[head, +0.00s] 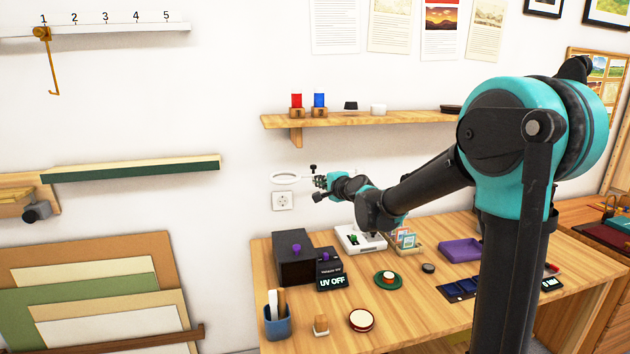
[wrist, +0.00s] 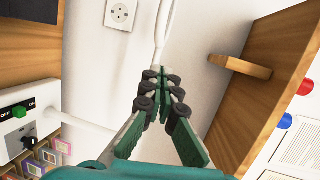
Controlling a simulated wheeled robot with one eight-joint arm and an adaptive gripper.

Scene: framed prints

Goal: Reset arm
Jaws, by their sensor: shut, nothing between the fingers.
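My gripper (head: 319,182) is in the air in front of the white wall, above the back left of the wooden table (head: 410,307) and below the wooden shelf (head: 375,118). My arm reaches to it from the right. In the wrist view my gripper (wrist: 160,80) has its green and black fingers brought together at the tips, with nothing visible between them. A white ring-shaped thing (head: 286,177) shows just left of the fingertips in the head view. I cannot tell whether they touch.
A wall socket (head: 282,201) is below the gripper. The table holds a dark box (head: 296,265), a "UV OFF" device (head: 331,275), a white switch box (head: 360,239), a purple tray (head: 461,249) and a blue cup (head: 278,322). Red and blue items (head: 319,101) stand on the shelf.

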